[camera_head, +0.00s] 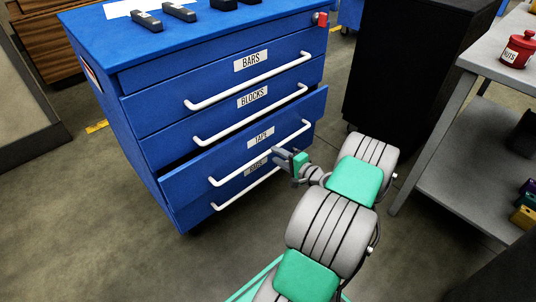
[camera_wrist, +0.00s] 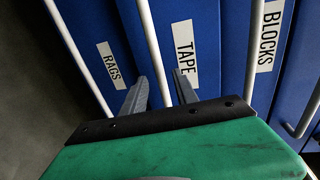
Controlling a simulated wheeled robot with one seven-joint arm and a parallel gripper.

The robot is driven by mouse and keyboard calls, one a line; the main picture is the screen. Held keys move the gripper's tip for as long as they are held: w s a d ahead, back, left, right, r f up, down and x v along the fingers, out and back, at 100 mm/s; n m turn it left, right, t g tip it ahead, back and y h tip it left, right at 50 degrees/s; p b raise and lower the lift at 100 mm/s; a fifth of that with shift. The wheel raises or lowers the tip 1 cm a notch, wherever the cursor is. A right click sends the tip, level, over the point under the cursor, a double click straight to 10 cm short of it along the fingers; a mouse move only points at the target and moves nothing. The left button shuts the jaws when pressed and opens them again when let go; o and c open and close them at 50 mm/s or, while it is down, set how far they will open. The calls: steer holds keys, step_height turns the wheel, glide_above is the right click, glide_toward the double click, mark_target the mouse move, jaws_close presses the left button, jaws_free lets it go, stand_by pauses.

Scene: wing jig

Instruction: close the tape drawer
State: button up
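The tape drawer (camera_head: 235,160) is the third drawer down in the blue cabinet. It stands partly out, with a dark gap above its front at the left. Its white bar handle (camera_head: 230,174) runs across the front. My gripper (camera_head: 282,155) is at the right part of this drawer front, close to the handle. In the wrist view the TAPE label (camera_wrist: 184,55) lies just ahead. The two grey fingers of my gripper (camera_wrist: 160,92) are apart, and the white tape handle (camera_wrist: 153,50) runs between them. Whether either finger touches the handle, I cannot tell.
The bars drawer (camera_head: 215,82) and blocks drawer (camera_head: 220,118) are above, and the rags drawer (camera_head: 205,207) is below. Black tools (camera_head: 180,12) lie on the cabinet top. A black cabinet (camera_head: 405,65) and a grey table (camera_head: 480,58) with a red can (camera_head: 517,52) stand at right.

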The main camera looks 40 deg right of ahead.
mark_target(270, 152)
steer(key=w, duration=0.3)
steer(key=w+f+b, duration=0.1)
steer(key=shift+w+a, duration=0.35)
steer(key=shift+w, duration=0.05)
steer(key=shift+c, duration=0.4)
jaws_close()
stand_by(0.6)
